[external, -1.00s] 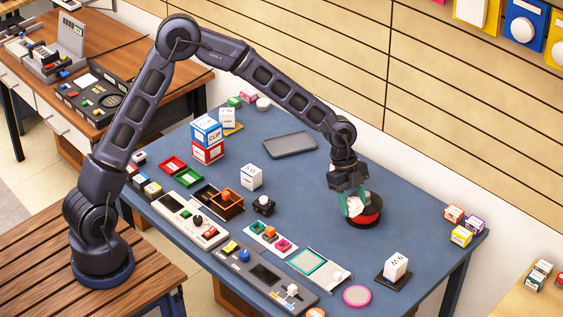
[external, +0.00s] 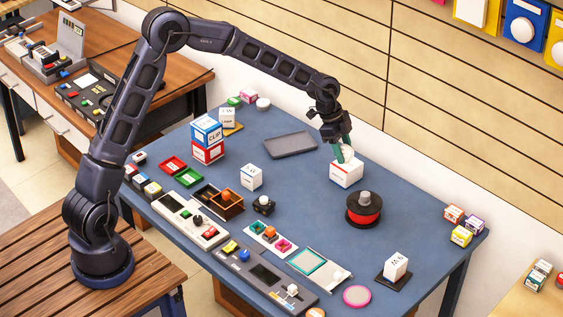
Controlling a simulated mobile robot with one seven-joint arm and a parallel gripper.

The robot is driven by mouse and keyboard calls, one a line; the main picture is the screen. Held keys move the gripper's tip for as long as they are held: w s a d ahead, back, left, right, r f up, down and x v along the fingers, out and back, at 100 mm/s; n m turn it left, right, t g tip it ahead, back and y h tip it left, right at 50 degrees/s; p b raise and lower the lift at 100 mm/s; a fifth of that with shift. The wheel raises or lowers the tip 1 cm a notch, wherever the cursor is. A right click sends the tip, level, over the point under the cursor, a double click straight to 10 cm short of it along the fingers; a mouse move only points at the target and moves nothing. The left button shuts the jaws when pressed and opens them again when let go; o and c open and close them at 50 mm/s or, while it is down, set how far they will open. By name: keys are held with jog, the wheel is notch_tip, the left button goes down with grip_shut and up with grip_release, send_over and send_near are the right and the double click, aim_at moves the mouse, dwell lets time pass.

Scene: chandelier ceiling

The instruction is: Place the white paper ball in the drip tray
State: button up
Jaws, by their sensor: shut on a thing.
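My gripper (external: 341,153), with green fingers, is shut on the white paper ball (external: 347,155). The fingers partly hide the ball. Gripper and ball are right above a white box with red marking (external: 346,174); I cannot tell whether the ball touches the box. The drip tray appears to be the flat dark grey tray (external: 290,145) with a low rim, lying empty on the blue table to the left of my gripper.
A black and red spool (external: 364,210) stands in front of the white box. Stacked blue and red boxes (external: 207,138) stand left of the tray. Several small devices and trays line the table's near edge. The blue table (external: 315,205) has clear room in the middle.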

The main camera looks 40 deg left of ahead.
jog(key=w+a+n+t, duration=0.1)
jog(key=w+a+n, duration=0.25)
jog(key=a, duration=0.55)
jog(key=w+a+n+t, duration=0.1)
jog(key=w+a+n, duration=0.1)
jog(key=w+a, duration=0.45)
jog(key=n+t+y, duration=0.1)
jog(key=n+y, duration=0.1)
jog(key=n, duration=0.2)
send_over(293, 144)
jog(key=s, duration=0.2)
jog(key=f, duration=1.9)
jog(key=shift+w+a, duration=0.25)
jog(key=shift+a, duration=0.1)
jog(key=shift+f, duration=0.1)
jog(key=o, duration=1)
jog(key=shift+c, duration=0.2)
